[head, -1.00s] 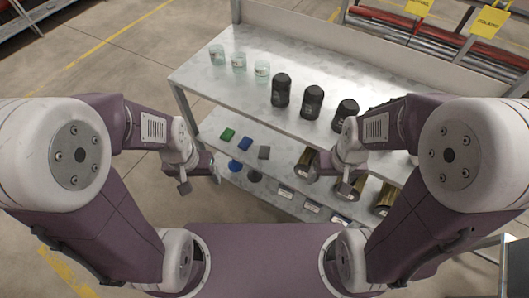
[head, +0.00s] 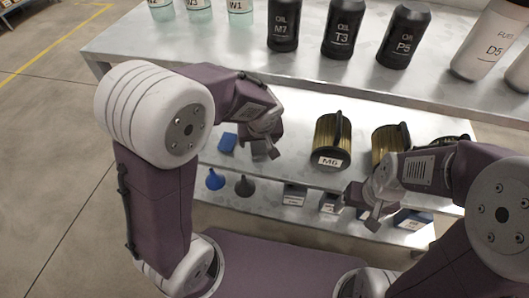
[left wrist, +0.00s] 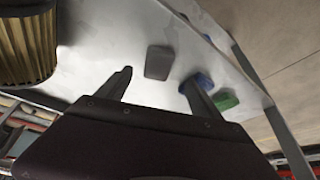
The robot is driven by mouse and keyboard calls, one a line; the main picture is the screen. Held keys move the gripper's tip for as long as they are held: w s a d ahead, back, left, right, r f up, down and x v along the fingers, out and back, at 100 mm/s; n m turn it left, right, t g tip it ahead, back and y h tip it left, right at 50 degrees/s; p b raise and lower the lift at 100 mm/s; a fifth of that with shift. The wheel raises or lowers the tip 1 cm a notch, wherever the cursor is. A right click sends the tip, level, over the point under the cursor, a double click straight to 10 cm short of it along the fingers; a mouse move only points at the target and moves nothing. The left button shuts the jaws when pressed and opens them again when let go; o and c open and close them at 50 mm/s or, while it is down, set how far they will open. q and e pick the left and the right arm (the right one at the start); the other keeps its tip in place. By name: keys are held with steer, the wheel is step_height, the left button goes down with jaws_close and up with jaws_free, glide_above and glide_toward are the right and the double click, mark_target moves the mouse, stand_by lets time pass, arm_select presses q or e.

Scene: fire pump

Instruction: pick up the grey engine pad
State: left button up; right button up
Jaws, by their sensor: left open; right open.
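The grey engine pad (left wrist: 159,62) lies flat on the lower shelf (left wrist: 85,62). In the left wrist view it shows beyond and between the two fingertips of my left gripper (left wrist: 157,80), which is open and empty. In the head view my left gripper (head: 264,147) is over the lower shelf and largely covers the grey pad's spot, so I cannot clearly tell the pad from the fingers there. My right gripper (head: 362,208) is open and empty, near the shelf's front edge by small boxes.
A blue pad (left wrist: 197,82) sits by the right finger, with a green pad (left wrist: 226,100) beyond. A gold filter (head: 332,140) stands right of my left gripper. Blue (head: 215,179) and dark (head: 244,185) funnels sit in front. The upper shelf (head: 190,45) holds bottles and jars.

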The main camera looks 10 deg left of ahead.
mark_target(259, 148)
arm_select(q)
steer(key=shift+b+x, duration=0.6)
steer(key=shift+x, duration=0.4)
steer(key=shift+f, duration=0.2)
steer(key=b+x, duration=0.3)
steer(key=x, duration=0.1)
steer(key=shift+d+f, duration=0.15)
steer(key=shift+f, duration=0.15)
steer(key=shift+w+f, duration=0.25)
steer(key=shift+f, duration=0.05)
steer(key=shift+r, duration=0.15)
steer(key=c, duration=1.6)
steer(key=shift+o, duration=0.2)
step_height(259, 148, up, 4)
steer(key=p, duration=0.3)
steer(key=shift+r, duration=0.15)
steer(key=s+d, duration=0.3)
steer(key=s, duration=0.5)
steer(key=s+d+b, duration=0.1)
steer(key=s+d, duration=0.2)
steer(key=s, duration=0.6)
steer(key=shift+d+f, duration=0.15)
steer(key=shift+f, duration=0.25)
